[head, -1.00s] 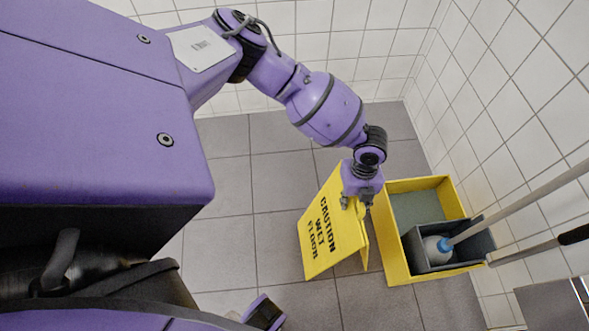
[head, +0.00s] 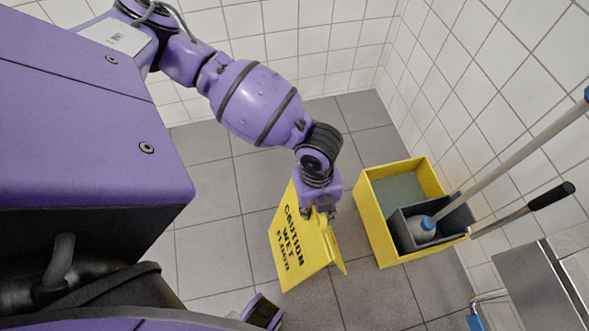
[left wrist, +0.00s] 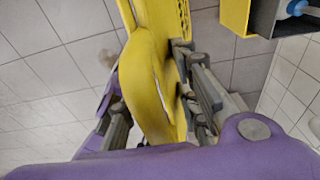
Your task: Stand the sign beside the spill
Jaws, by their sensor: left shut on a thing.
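The yellow sign (head: 290,250), lettered "CAUTION WET FLOOR", hangs tilted under my left gripper (head: 318,210) in the head view. Its two panels are spread a little apart at the bottom. My left gripper is shut on its top edge. In the left wrist view the yellow sign (left wrist: 150,75) passes between the fingers of my left gripper (left wrist: 155,115). I cannot tell whether its lower edges touch the floor. A faint pale patch (head: 232,300) shows on the floor at the bottom of the head view; I cannot tell if it is the spill. My right gripper is not clearly seen.
A yellow mop bucket (head: 378,225) with a grey wringer (head: 455,222) and a mop (head: 500,155) stands right of the sign, with a gap between. A metal cart (head: 530,290) is at the lower right. Tiled walls close the back and right. Grey floor (head: 205,230) lies clear left of the sign.

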